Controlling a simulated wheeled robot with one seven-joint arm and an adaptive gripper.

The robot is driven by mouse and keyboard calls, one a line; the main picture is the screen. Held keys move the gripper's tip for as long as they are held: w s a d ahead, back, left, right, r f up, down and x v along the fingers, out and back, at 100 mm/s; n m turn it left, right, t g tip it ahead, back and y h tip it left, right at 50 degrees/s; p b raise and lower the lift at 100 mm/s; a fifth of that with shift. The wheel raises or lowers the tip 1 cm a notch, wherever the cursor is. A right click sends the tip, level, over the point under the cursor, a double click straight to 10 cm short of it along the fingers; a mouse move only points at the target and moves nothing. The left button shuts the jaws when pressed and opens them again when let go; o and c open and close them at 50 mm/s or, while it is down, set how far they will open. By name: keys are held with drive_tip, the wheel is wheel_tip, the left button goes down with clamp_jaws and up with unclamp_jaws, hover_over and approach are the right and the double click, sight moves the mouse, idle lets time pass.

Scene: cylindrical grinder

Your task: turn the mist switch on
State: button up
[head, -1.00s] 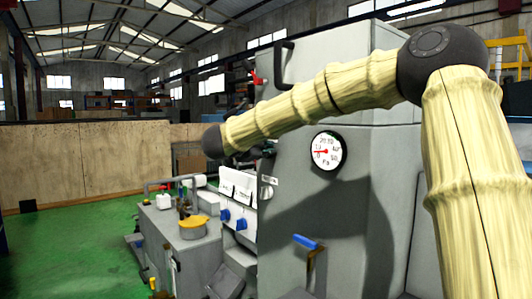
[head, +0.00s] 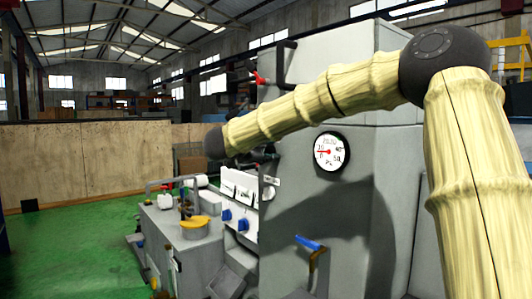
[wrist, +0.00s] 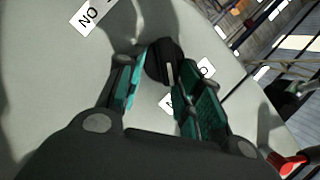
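A black rotary switch (wrist: 163,58) with a pale line on it sits on a light grey panel in the wrist view. Another label (wrist: 89,16), at the top left, shows letters like ON upside down. In the head view my gripper and the switch are hidden behind the machine.
The tall grey machine cabinet (head: 345,215) carries a round gauge (head: 332,152) and a blue-handled lever (head: 308,243). Blue knobs (head: 226,215) and a yellow-rimmed pot (head: 195,222) stand at its left. A red part (wrist: 291,165) is at the wrist view's lower right. Green floor (head: 75,240) is open at left.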

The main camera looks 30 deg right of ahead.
drive_tip(key=shift+a, duration=0.15)
drive_tip(key=v, duration=1.2)
drive_tip(key=w+f+n+g+h+p, duration=0.1)
drive_tip(key=w+f+g+h+p, duration=0.35)
drive_tip(key=p, duration=2.25)
drive_tip(key=w+d+r+p, duration=0.1)
drive_tip(key=w+d+p, duration=0.1)
drive_tip(key=d+p, duration=0.4)
drive_tip(key=shift+w+d+g+y, duration=0.2)
drive_tip(key=shift+d+g+y, duration=0.2)
drive_tip(key=shift+d, duration=1.55)
drive_tip(key=shift+r, duration=0.1)
drive_tip(key=shift+c, duration=0.2)
